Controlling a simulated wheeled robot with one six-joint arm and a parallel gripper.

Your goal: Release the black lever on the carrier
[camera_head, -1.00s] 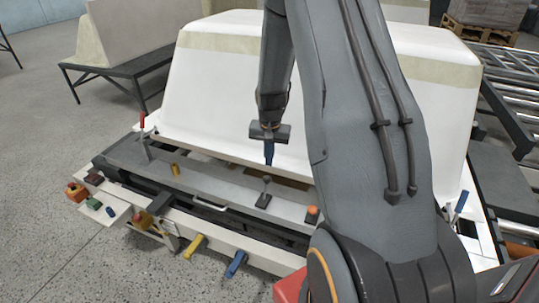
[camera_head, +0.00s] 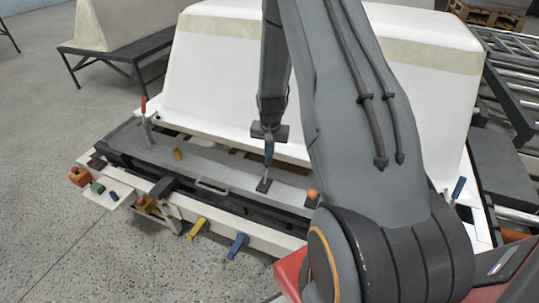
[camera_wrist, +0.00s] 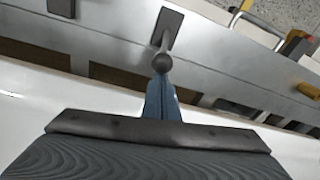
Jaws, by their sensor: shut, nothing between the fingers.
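The black lever (camera_wrist: 166,38) stands on a dark base plate on the grey top of the carrier (camera_head: 130,141), with a round knob at its end. In the head view its base (camera_head: 263,186) shows just below my gripper (camera_head: 268,160). My gripper is shut with nothing held; its blue fingers point down at the lever. In the wrist view the blue fingertips (camera_wrist: 161,88) are right by the lever's knob; I cannot tell whether they touch it. The upper part of the lever is hidden behind the fingers in the head view.
A red lever (camera_head: 144,106), a yellow peg (camera_head: 177,154) and an orange knob (camera_head: 312,194) stand on the carrier. Yellow (camera_head: 196,229) and blue (camera_head: 237,246) handles stick out in front. A large white tub shell (camera_head: 215,75) rises behind.

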